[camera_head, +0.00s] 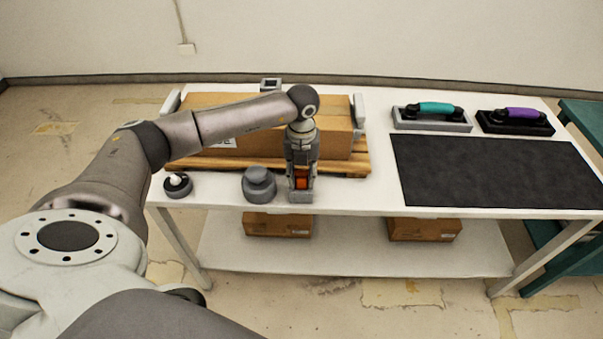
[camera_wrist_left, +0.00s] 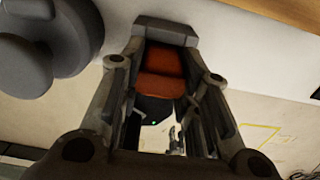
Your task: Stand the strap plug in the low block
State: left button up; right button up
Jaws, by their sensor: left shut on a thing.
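The strap plug, as far as I can tell, is the orange-red piece (camera_head: 301,179) between the fingers of my left gripper (camera_head: 301,186). In the left wrist view the orange-red piece (camera_wrist_left: 162,72) has a dark part below it with a tiny green dot. My left gripper is shut on it, with a finger on each side. A small grey block (camera_head: 300,196), apparently the low block, is directly beneath at the table's front edge. It also shows beyond the fingertips in the wrist view (camera_wrist_left: 165,30). I cannot tell whether the plug is seated in it. My right gripper is not in view.
A grey stepped round piece (camera_head: 258,186) stands close left of the gripper, and a dark round base with a white knob (camera_head: 178,184) farther left. A large carton (camera_head: 335,140) lies behind. A black mat (camera_head: 490,172) and two handsets with teal (camera_head: 435,108) and purple (camera_head: 519,114) grips are right.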

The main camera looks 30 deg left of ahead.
aim_at(302, 174)
pick_arm(q)
jog(key=shift+f, duration=0.2)
jog(key=o, duration=0.8)
jog(key=shift+c, duration=0.2)
jog(key=shift+r+p, duration=0.8)
jog(key=shift+r, duration=0.4)
notch_tip(302, 174, up, 9)
jog(key=p, duration=0.5)
jog(key=shift+f+p, duration=0.15)
jog(key=shift+p, duration=0.2)
